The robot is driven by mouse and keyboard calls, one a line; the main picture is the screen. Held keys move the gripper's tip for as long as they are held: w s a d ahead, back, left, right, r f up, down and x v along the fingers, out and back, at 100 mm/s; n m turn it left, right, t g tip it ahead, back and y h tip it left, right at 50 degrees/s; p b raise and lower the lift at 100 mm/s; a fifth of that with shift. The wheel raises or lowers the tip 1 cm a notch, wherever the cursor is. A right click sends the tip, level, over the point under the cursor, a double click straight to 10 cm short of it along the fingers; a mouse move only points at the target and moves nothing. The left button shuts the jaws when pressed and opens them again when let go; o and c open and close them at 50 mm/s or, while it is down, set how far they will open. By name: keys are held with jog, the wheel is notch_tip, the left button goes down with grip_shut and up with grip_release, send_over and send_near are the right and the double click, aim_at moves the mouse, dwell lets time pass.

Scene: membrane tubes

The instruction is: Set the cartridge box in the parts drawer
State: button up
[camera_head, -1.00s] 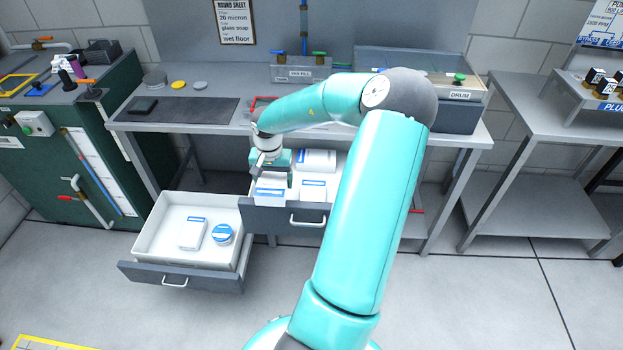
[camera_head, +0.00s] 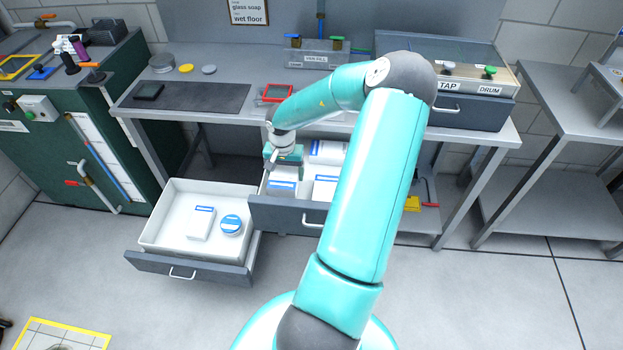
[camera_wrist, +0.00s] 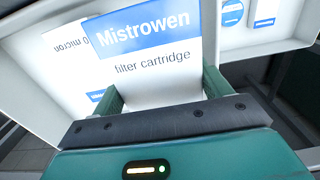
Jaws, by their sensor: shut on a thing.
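My gripper (camera_head: 283,165) is over the left part of the right-hand open drawer (camera_head: 290,215). In the wrist view its two fingers (camera_wrist: 160,92) are shut on the cartridge box (camera_wrist: 150,60), a white box with a blue "Mistrowen" band and the words "filter cartridge". In the head view this appears to be the white, blue-labelled box (camera_head: 283,182) just below my gripper. Its underside is hidden, so I cannot tell whether it touches the drawer floor. The left open drawer (camera_head: 160,240) sits lower and further out. No label shows which is the parts drawer.
The left drawer holds a white box (camera_head: 201,223) and a round blue-lidded tub (camera_head: 231,225), with bare floor around them. Other white boxes (camera_head: 326,188) crowd the right drawer. The bench (camera_head: 235,85) stands above. My arm hides the right drawer's right side.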

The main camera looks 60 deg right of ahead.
jog(key=f, duration=0.5)
jog(key=shift+w+a+f, duration=0.1)
jog(key=shift+a+f, duration=0.05)
jog(key=shift+a, duration=0.1)
jog(key=shift+a+f, duration=0.1)
jog(key=shift+f, duration=1.65)
jog(key=o, duration=0.9)
jog(key=shift+f, duration=0.15)
jog(key=shift+c, duration=0.2)
